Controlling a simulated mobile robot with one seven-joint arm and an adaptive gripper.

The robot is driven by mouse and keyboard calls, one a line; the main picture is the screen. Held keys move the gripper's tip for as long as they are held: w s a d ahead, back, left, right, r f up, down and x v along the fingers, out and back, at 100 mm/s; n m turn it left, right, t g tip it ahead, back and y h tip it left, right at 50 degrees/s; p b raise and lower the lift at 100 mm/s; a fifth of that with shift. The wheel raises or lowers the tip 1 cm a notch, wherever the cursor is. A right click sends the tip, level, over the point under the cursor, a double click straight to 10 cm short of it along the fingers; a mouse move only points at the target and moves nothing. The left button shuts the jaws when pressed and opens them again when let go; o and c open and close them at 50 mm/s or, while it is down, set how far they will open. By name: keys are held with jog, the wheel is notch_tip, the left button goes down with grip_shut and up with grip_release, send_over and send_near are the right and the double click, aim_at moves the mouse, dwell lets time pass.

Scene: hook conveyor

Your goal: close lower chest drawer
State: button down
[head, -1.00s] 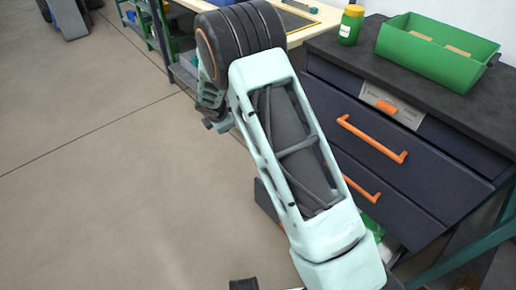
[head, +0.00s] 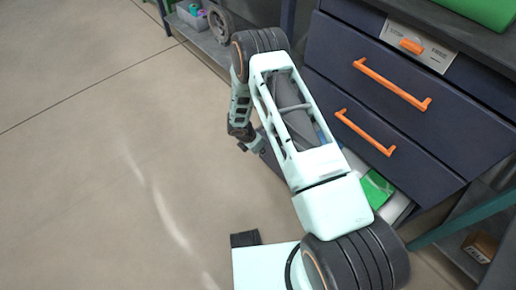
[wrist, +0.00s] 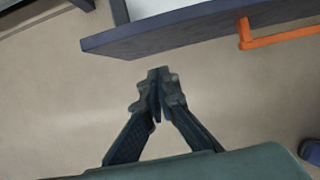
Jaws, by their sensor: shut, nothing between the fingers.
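The dark navy chest has orange bar handles. Its lower drawer stands pulled out below the closed drawer with the orange handle (head: 365,132). A green item (head: 377,188) and something white show inside it. My arm hides much of the lower drawer in the head view. In the wrist view a dark drawer front (wrist: 190,32) with an orange handle (wrist: 285,38) crosses the top. My gripper (wrist: 158,76) is shut and empty, with its tips just below the panel's edge in the picture. Whether they touch it I cannot tell. My gripper (head: 242,145) is left of the chest in the head view.
Bare floor (head: 110,150) lies open to the left. A shelf with a grey bin (head: 192,20) stands at the back. A green table leg (head: 465,215) and a cardboard box (head: 481,246) are at the lower right. A green container (head: 485,8) sits on the chest top.

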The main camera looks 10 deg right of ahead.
jog(key=shift+w+d+f+b, duration=0.2)
jog(key=shift+w+d, duration=0.4)
jog(key=shift+d, duration=0.3)
jog(key=shift+w+d+f+b, duration=0.1)
jog(key=shift+w+d+f, duration=0.05)
jog(key=shift+w+d, duration=0.6)
jog(key=shift+s+d, duration=0.1)
jog(key=shift+s, duration=0.05)
